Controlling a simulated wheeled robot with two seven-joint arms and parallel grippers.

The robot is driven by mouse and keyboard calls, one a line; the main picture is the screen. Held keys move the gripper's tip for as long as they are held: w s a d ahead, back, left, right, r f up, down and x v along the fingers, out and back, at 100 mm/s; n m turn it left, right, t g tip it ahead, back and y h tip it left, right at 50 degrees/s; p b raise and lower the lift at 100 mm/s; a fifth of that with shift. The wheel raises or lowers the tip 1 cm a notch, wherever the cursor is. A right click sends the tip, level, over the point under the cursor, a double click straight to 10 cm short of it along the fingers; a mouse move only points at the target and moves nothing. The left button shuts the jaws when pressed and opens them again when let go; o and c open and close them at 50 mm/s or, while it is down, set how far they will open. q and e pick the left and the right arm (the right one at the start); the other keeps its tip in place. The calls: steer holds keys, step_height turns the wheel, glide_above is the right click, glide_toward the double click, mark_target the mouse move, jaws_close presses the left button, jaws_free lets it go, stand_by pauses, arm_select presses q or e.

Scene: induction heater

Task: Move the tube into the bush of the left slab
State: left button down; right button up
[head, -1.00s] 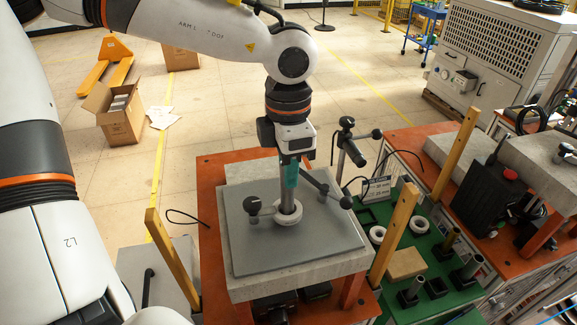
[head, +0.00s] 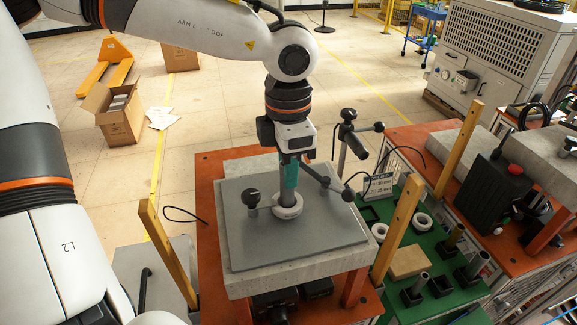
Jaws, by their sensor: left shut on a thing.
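My left gripper (head: 290,176) hangs over the middle of the left slab, its teal fingers shut on the upright grey tube (head: 289,197). The lower end of the tube stands within the white ring-shaped bush (head: 287,210) on the slab. How deep it sits is hidden by the ring. The left slab (head: 245,236) is a flat grey plate on a thicker concrete block, on an orange-topped table. My right gripper is not in view.
Black-knobbed clamps (head: 252,198) stand close on either side of the tube. Wooden posts (head: 398,230) rise by the slab's corners. A green board (head: 448,295) with tubes, rings and holders lies to the right. A black-handled post (head: 346,140) stands behind the slab.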

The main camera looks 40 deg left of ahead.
arm_select(q)
steer(key=c, duration=1.1)
jaws_free()
steer(key=shift+c, duration=0.2)
step_height(320, 180, up, 12)
steer(key=b, duration=0.2)
steer(key=shift+r, duration=0.15)
